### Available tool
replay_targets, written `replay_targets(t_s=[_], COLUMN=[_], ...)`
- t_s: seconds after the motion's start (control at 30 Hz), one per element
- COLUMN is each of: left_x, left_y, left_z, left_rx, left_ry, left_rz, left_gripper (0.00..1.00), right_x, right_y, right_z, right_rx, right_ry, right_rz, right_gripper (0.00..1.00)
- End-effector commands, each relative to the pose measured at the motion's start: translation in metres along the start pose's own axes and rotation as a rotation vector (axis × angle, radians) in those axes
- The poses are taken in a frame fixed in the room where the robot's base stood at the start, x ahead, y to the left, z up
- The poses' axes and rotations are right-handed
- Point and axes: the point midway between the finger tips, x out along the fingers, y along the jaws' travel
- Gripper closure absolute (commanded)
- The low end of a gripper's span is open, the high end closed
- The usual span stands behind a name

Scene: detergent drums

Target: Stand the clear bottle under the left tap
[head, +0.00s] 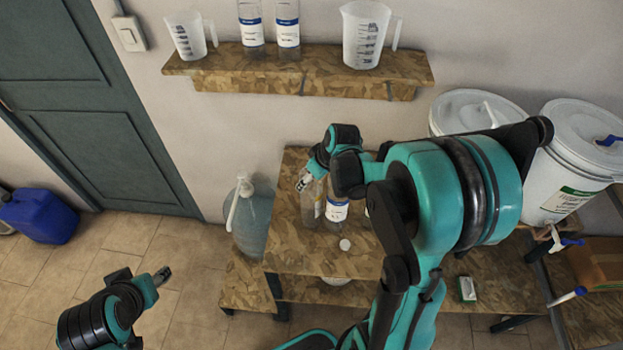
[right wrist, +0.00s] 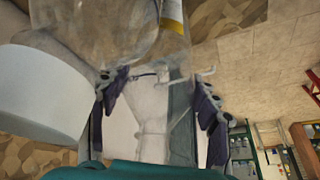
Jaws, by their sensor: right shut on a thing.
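My right gripper (head: 306,182) is over the small table, shut on a clear bottle (head: 310,208) at its upper part. In the right wrist view the clear bottle (right wrist: 130,25) shows see-through, with a strip of yellow label, between the fingers (right wrist: 158,100). I cannot tell whether its base touches the table. My left gripper (head: 160,276) hangs empty over the floor at lower left; its fingers are too small to read. Two white drums stand at right; the left drum (head: 460,104) is largely behind my right arm, and its tap is hidden. A blue-handled tap (head: 566,242) shows below the right drum (head: 568,150).
A bottle with a blue and white label (head: 336,213) stands close beside the held one. A white round piece (head: 345,244) is near it on the table (head: 300,258). A large blue-tinted jug (head: 252,225) stands left. The shelf (head: 310,72) holds jugs and bottles.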

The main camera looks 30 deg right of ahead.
Motion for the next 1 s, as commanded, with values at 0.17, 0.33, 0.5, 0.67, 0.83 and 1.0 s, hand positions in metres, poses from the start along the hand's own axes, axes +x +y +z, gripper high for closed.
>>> replay_targets(t_s=[0.17,0.33,0.5,0.67,0.83,1.0], left_x=[0.004,0.002,0.002,-0.002,-0.008,-0.017], left_y=[0.000,0.000,0.000,0.000,0.000,0.000], left_z=[0.003,0.002,0.002,-0.002,-0.006,-0.012], left_rx=[0.000,0.000,0.000,0.000,0.000,0.000], left_ry=[0.000,0.000,0.000,0.000,0.000,0.000], left_rz=[0.000,0.000,0.000,0.000,0.000,0.000], left_gripper=[0.52,0.52,0.52,0.52,0.52,0.52], right_x=[0.004,0.003,0.002,-0.003,-0.033,-0.073], right_y=[0.000,0.000,0.000,0.000,0.000,0.000], right_z=[0.002,0.001,0.001,-0.001,-0.001,0.000], right_rx=[0.000,0.000,0.000,0.000,0.002,0.002], right_ry=[0.000,0.000,0.000,0.000,0.000,-0.001], right_rz=[0.000,0.000,0.000,0.000,0.001,0.000], right_gripper=[0.71,0.18,0.18,0.18,0.18,0.18])
